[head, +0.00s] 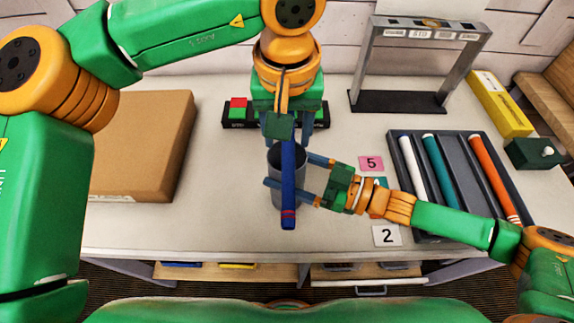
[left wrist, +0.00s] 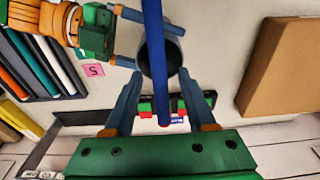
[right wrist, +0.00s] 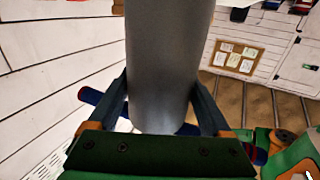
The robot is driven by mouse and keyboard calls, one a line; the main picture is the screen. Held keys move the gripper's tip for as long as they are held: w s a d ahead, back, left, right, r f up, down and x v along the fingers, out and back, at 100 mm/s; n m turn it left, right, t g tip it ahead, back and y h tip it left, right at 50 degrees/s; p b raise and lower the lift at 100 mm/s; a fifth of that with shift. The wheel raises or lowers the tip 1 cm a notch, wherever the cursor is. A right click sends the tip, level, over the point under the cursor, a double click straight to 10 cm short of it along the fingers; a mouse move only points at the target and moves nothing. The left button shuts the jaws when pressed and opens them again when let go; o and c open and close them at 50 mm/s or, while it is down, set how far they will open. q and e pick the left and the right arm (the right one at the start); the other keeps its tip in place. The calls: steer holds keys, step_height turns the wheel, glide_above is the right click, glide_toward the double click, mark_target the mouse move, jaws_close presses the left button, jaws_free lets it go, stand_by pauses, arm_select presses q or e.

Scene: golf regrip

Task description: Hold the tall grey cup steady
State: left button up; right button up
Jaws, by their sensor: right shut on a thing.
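The tall grey cup (head: 292,191) stands below my left gripper, with its dark opening (left wrist: 152,60) facing up. My right gripper (head: 289,190) comes from the right and is shut on the cup, one finger on each side. The cup fills the space between its fingers in the right wrist view (right wrist: 165,60). My left gripper (head: 282,138) is above the cup, fingers apart. A blue grip (head: 288,185) with red bands at its near end passes between those fingers and across over the cup; gaps show on both sides of it.
A grey tray (head: 466,238) with white, teal and orange grips lies at right. Cards 5 (head: 371,163) and 2 (head: 387,236) lie beside it. A metal stand (head: 362,70), a yellow box (head: 499,103) and a brown box (head: 145,140) are around. A black strip with coloured blocks (head: 237,112) lies behind.

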mark_target(288, 155)
arm_select(q)
step_height(288, 155, up, 12)
steer(key=s, duration=0.1)
steer(key=shift+s, duration=0.25)
steer(key=shift+d+f, duration=0.1)
stand_by(0.5)
